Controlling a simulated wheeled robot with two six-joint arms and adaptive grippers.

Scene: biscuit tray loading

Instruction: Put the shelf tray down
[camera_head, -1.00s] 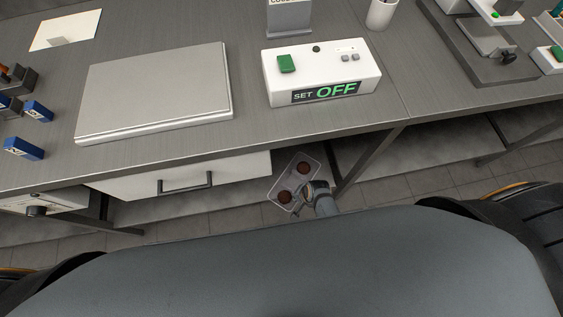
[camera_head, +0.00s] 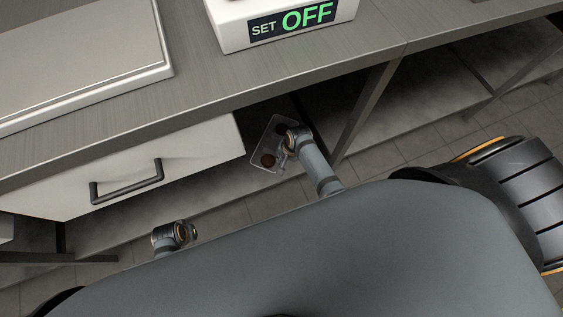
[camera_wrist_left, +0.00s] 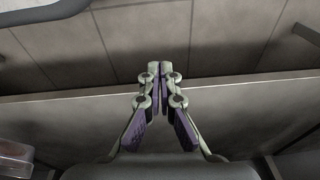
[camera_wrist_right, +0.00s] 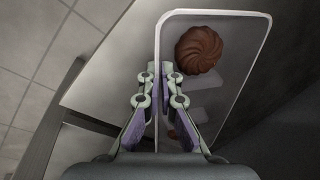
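The shelf tray (camera_head: 256,158) is a clear, shallow tray with two dark brown biscuits, under the bench. In the right wrist view its rim (camera_wrist_right: 215,13) runs between the fingers of my right gripper (camera_wrist_right: 160,72), which is shut on the near edge. One swirled chocolate biscuit (camera_wrist_right: 199,49) lies in it; another is mostly hidden behind the fingers. The tray is over or beside the lower shelf (camera_head: 215,180); I cannot tell whether it touches. My left gripper (camera_wrist_left: 160,68) is shut and empty; a clear tray corner (camera_wrist_left: 14,158) shows at lower left there.
A white drawer (camera_head: 120,165) with a dark handle (camera_head: 126,182) hangs under the bench left of the tray. A dark slanted table leg (camera_head: 366,108) stands just right of it. The white box (camera_head: 235,35) reading "SET OFF" stands on the bench above.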

